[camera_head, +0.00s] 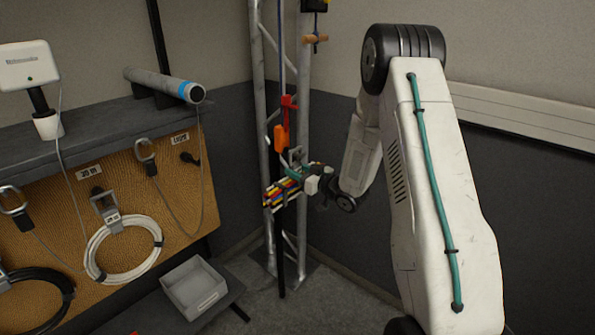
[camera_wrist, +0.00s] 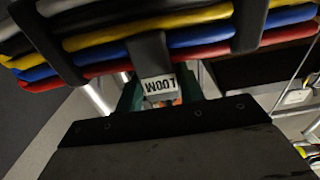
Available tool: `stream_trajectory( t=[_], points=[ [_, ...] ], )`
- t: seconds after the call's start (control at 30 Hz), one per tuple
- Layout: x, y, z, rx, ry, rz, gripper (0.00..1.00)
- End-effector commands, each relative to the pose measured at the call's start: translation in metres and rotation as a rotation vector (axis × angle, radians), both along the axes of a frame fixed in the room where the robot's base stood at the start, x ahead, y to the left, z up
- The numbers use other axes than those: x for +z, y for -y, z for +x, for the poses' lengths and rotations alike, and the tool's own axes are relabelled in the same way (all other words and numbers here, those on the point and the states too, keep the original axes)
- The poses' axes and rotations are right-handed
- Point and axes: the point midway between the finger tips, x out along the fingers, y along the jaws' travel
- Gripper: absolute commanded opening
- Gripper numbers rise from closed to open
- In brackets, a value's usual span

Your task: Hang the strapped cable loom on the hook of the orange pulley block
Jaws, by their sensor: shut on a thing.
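The cable loom (camera_head: 279,190) is a bundle of black, yellow, blue, white and red cables. In the wrist view the loom (camera_wrist: 150,40) spans the top, with dark straps and a white tag reading LOOM, upside down. My gripper (camera_head: 303,179) is shut on the loom and holds it in front of the truss. The orange pulley block (camera_head: 281,138) hangs just above the loom on a blue line, with a red piece over it. The block's hook is too small and crowded to make out; I cannot tell whether the loom touches it.
The metal truss (camera_head: 304,90) stands in the corner behind the loom. At left, a bench carries a grey tube (camera_head: 165,84); a white cable coil (camera_head: 124,250) hangs on its tan front panel. A grey bin (camera_head: 195,287) sits low in front. The floor by the truss is clear.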

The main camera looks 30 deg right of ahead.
Motion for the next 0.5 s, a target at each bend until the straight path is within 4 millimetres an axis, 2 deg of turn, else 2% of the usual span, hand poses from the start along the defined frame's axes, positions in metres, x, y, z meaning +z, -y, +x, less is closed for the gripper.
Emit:
stream_trajectory(
  t=[0.23, 0.27, 0.33, 0.37, 0.5],
  points=[
    [0.0021, 0.0003, 0.0006, 0.0, 0.004, -0.001, 0.0],
    [0.0021, 0.0003, 0.0006, 0.0, 0.004, -0.001, 0.41],
    [0.0019, 0.0002, 0.0005, 0.0, 0.004, -0.001, 0.6],
    [0.0017, 0.0002, 0.0005, 0.0, 0.004, -0.001, 0.63],
    [0.0011, 0.0001, 0.0003, 0.0, 0.002, 0.0, 0.63]
  ],
)
